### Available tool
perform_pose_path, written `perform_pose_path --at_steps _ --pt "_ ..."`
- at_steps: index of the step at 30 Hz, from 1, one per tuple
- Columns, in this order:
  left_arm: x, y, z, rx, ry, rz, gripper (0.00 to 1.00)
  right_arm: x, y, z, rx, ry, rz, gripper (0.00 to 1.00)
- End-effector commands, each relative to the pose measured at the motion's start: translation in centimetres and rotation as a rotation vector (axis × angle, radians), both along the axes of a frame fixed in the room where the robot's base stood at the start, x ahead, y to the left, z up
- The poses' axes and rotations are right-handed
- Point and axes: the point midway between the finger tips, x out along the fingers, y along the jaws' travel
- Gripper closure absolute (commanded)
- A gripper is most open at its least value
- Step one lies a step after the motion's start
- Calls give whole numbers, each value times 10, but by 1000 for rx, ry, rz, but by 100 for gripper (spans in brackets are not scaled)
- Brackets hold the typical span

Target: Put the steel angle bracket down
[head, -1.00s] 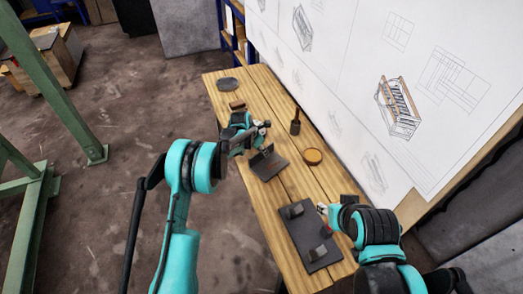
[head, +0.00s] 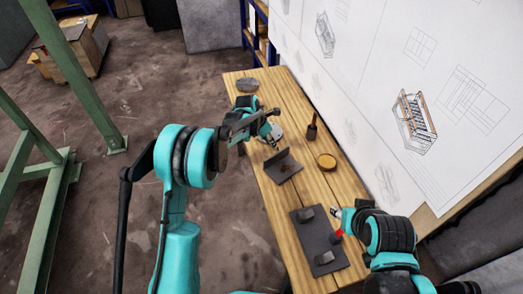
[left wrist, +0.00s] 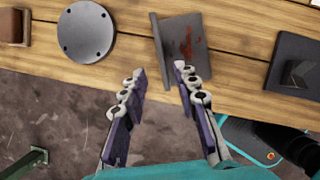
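The steel angle bracket (head: 284,169) is a dark grey L-shaped piece resting on the wooden table, one flange flat and one standing. In the left wrist view the bracket (left wrist: 182,50) shows rust-red patches. My left gripper (head: 274,140) is just beyond the bracket in the head view.
The dark plate (head: 313,240) with two black blocks lies at the table's near end. A round amber-topped piece (head: 326,161) and a dark upright tool (head: 312,128) stand right of the bracket. A grey holed disc (left wrist: 87,32) and a brown block (left wrist: 15,27) lie to its left.

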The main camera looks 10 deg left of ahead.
Motion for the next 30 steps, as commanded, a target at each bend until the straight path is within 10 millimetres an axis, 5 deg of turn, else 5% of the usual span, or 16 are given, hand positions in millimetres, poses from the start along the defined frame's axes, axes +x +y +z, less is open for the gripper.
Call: perform_pose_path --at_steps 5,11,15,21,30 --pt "-3 2 9 10 -12 -24 70 0 0 0 0 0 0 60" --pt "-39 22 69 124 -133 -275 70 0 0 0 0 0 0 60" --pt "-87 43 121 270 -256 -564 70 0 0 0 0 0 0 60" --pt "-167 71 170 503 -399 -985 70 0 0 0 0 0 0 60" --pt "-292 107 184 884 -515 -1628 70 0 0 0 0 0 0 60"
